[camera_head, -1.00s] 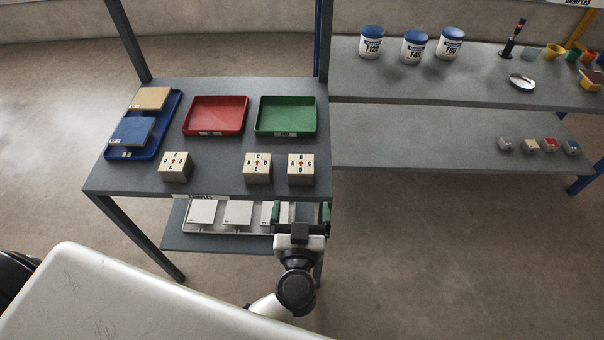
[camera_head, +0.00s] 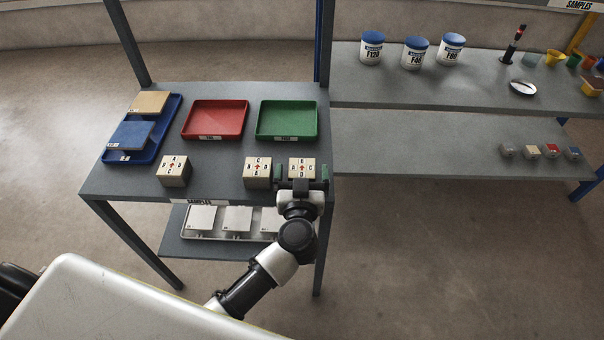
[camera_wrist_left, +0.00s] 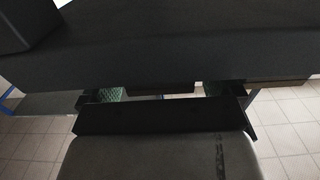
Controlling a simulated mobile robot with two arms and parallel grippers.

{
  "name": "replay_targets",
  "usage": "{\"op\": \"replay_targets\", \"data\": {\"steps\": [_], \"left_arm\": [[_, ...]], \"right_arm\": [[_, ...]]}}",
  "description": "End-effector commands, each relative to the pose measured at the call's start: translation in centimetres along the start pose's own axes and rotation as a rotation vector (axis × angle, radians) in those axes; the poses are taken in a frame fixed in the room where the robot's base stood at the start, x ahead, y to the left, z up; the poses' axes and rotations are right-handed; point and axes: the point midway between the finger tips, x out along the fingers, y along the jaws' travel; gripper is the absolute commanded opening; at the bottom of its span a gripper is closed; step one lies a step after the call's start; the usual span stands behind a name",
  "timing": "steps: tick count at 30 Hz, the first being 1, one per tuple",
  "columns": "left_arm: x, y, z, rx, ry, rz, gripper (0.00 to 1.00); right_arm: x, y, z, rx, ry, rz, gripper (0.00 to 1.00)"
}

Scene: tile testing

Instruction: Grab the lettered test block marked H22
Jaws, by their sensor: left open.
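Three cream lettered blocks stand along the front of the grey table: a left block (camera_head: 173,171), a middle block (camera_head: 257,172) and a right block (camera_head: 302,166). Contact cannot be told. The wrist view is dark; the green pads of the left gripper (camera_wrist_left: 163,93) show apart there. My right gripper is not in view.
Behind the blocks are a blue tray (camera_head: 113,158) with tiles, a red tray (camera_head: 214,105) and a green tray (camera_head: 287,105). The middle block stands close to the gripper's left finger. A lower shelf (camera_head: 180,246) holds pale tiles. White jars (camera_head: 414,59) stand on the right bench.

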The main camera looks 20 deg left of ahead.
Motion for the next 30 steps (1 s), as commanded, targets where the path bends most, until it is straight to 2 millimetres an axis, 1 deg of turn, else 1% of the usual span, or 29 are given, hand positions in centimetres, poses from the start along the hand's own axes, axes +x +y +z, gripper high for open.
{"op": "replay_targets", "data": {"steps": [4,17,26,30], "left_arm": [[-0.02,-0.01,-0.01,0.000,0.000,0.000,0.94],[-0.06,0.00,0.00,0.000,0.000,0.000,0.28],[-0.04,0.02,-0.29,-0.001,0.003,0.000,0.28],[-0.04,0.02,-0.94,-0.001,0.003,0.000,0.28]], "right_arm": [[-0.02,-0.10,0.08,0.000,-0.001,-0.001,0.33],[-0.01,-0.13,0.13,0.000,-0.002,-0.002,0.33],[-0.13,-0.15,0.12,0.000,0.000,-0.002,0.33],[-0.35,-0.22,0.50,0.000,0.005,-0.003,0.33]]}}
